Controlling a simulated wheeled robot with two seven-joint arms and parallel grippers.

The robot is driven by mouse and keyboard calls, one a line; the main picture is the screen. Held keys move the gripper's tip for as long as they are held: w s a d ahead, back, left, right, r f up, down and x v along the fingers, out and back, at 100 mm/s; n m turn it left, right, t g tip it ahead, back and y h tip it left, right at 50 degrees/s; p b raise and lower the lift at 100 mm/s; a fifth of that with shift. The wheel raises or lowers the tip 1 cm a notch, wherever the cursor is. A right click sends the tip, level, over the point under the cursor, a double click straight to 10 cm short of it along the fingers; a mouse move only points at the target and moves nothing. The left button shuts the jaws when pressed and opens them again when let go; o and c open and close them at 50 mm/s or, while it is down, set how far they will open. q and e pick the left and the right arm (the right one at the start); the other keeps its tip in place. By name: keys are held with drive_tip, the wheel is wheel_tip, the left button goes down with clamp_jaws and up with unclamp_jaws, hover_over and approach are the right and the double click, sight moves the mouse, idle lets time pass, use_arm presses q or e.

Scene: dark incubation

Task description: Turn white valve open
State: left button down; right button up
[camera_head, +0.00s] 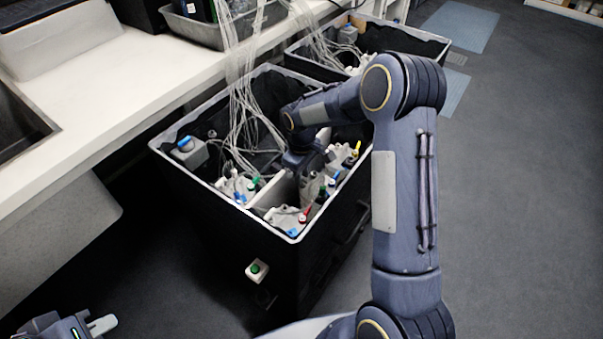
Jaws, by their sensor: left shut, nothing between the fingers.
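Several small valves with coloured knobs sit on grey blocks inside a black case (215,255) with a white rim. A red knob (307,210), a yellow knob (357,148) and a green knob (254,183) show there. I cannot single out the white valve with certainty among the pale fittings and tubes. My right gripper (316,190) reaches down into the case beside the right-hand row of valves. Its fingertips are too small and covered to tell their state or contact. My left gripper (102,325) is at the bottom left, shut and empty, away from the case.
Clear tubes (243,95) run from the grey tray (205,33) on the white counter (100,92) into the case. A second black case (405,42) stands behind. A green button (257,268) is on the front case's near side. Open floor lies to the right.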

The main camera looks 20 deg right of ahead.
wheel_tip(320, 180, up, 8)
drive_tip(key=shift+f+p, duration=0.2)
drive_tip(key=shift+p, duration=0.1)
idle(0.3)
drive_tip(key=shift+r, duration=0.15)
drive_tip(key=s+r+m+t+y+p, duration=0.4)
drive_tip(key=s+r+p, duration=0.3)
drive_tip(key=s+r, duration=1.3)
drive_tip(key=s+a+r+m+t+p, duration=0.1)
drive_tip(key=s+a+m, duration=0.3)
drive_tip(key=s, duration=0.5)
drive_tip(key=shift+a+t+p, duration=0.15)
drive_tip(key=shift+t+p, duration=0.15)
drive_tip(key=shift+p, duration=0.4)
